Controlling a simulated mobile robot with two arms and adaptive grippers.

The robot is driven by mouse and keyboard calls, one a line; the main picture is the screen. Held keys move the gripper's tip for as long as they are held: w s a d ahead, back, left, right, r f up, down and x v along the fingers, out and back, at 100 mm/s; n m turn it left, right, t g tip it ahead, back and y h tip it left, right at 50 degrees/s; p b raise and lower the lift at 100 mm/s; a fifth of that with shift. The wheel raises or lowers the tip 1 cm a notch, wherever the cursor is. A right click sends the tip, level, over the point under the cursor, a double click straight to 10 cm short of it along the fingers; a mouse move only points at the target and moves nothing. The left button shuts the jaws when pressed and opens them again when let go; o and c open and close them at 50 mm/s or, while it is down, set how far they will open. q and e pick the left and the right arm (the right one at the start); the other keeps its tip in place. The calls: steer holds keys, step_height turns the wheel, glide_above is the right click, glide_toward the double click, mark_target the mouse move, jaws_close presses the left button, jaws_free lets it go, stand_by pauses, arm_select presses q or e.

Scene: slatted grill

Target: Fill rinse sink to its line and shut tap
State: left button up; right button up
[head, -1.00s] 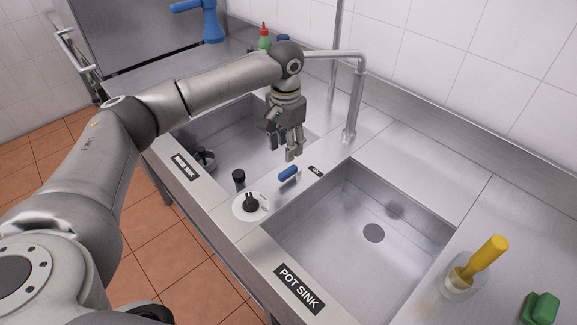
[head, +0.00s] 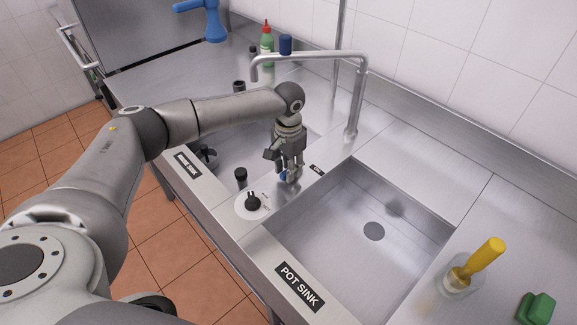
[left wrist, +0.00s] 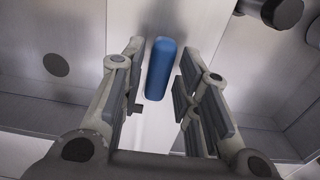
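The blue tap lever (head: 283,177) sits on the steel strip between the two sinks. In the left wrist view the blue lever (left wrist: 160,68) lies between the open fingers, with gaps on both sides. My left gripper (head: 288,176) is low over the lever and partly hides it. The rinse sink (head: 228,141) is the left basin, partly covered by my arm; I cannot make out water or its line. The tap spout (head: 300,57) arches from its post toward the rinse sink side. My right gripper is out of view.
The pot sink (head: 345,215) on the right looks empty, with a drain (head: 374,231). A black knob on a white dial (head: 252,203) and a black upright post (head: 241,177) stand close to the gripper. A yellow-handled brush (head: 482,257) stands at right.

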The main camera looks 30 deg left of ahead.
arm_select(q)
jaws_close()
steer(key=shift+d+r+p, duration=0.1)
steer(key=shift+r+p, duration=0.1)
steer(key=shift+p, duration=0.3)
steer(key=n+p, duration=0.1)
steer(key=p, duration=0.1)
steer(key=n+p, duration=0.1)
steer(key=p, duration=0.1)
steer(key=shift+s+d+r+n, duration=0.1)
steer(key=shift+s+d+n, duration=0.05)
steer(key=shift+d+n, duration=0.2)
steer(key=shift+d+f+n+p, duration=0.25)
steer(key=shift+n+p, duration=0.2)
steer(key=shift+p, duration=0.15)
steer(key=shift+o, duration=2)
jaws_free()
steer(key=shift+a+r, duration=0.1)
step_height(320, 180, up, 12)
